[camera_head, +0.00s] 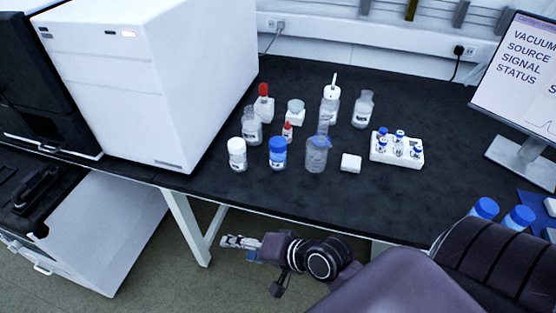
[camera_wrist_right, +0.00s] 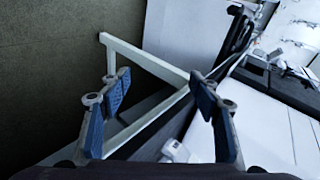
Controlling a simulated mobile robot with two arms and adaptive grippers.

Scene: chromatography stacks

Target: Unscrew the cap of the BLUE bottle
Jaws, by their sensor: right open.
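The blue bottle (camera_head: 278,153) stands upright on the dark bench, with a blue cap on top and a pale label. It is near the bench's front edge, between a white-capped bottle and a clear beaker. My right gripper (camera_head: 232,243) is below and in front of the bench edge, apart from the bottle. In the right wrist view the right gripper (camera_wrist_right: 160,108) shows its two blue-padded fingers spread with nothing between them. The blue bottle does not show in that view. My left gripper is not in view.
A white-capped bottle (camera_head: 237,154) and a clear beaker (camera_head: 316,154) flank the blue bottle closely. Several other bottles stand behind. A white vial rack (camera_head: 397,150) is to the right. A large white instrument (camera_head: 150,75) stands at left. The bench front (camera_head: 215,190) is clear.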

